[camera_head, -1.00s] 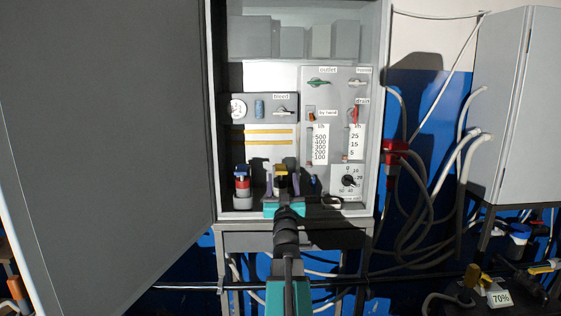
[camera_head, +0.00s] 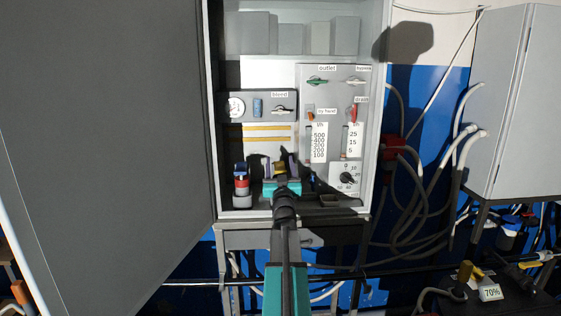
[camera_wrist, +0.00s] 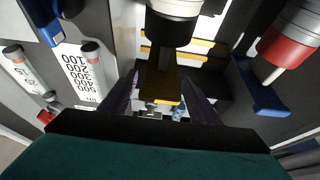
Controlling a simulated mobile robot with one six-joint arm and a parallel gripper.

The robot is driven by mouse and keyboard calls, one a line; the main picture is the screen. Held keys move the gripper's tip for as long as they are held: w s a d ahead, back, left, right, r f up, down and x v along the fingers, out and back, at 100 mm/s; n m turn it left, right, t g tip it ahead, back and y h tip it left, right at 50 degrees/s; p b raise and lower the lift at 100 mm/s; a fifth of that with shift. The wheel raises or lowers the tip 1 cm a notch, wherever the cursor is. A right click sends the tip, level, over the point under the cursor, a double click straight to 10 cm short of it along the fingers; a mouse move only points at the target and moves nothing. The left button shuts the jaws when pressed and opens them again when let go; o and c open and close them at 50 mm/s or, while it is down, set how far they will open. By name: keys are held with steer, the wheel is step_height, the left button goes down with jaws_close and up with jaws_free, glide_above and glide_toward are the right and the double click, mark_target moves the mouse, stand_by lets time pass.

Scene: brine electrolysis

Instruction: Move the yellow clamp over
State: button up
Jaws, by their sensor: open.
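The yellow clamp (camera_head: 279,168) is in the lower part of the open cabinet, just beyond my gripper (camera_head: 280,168). In the wrist view the yellow clamp (camera_wrist: 162,82) lies under a black and white round fitting (camera_wrist: 172,22). My gripper's two dark fingers (camera_wrist: 162,100) are apart, one on each side of the clamp. I cannot tell whether either finger touches it. The clamp's far end is partly hidden.
A red and white fitting with a blue clamp (camera_head: 241,180) stands close on the left. Flow tubes with scales (camera_head: 320,145) and a dial (camera_head: 348,178) are on the right. The open cabinet door (camera_head: 110,130) fills the left side. Cables (camera_head: 410,200) hang at right.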

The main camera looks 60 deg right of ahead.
steer(key=shift+d, duration=0.1)
steer(key=c, duration=1.3)
steer(key=shift+s, duration=0.1)
jaws_close()
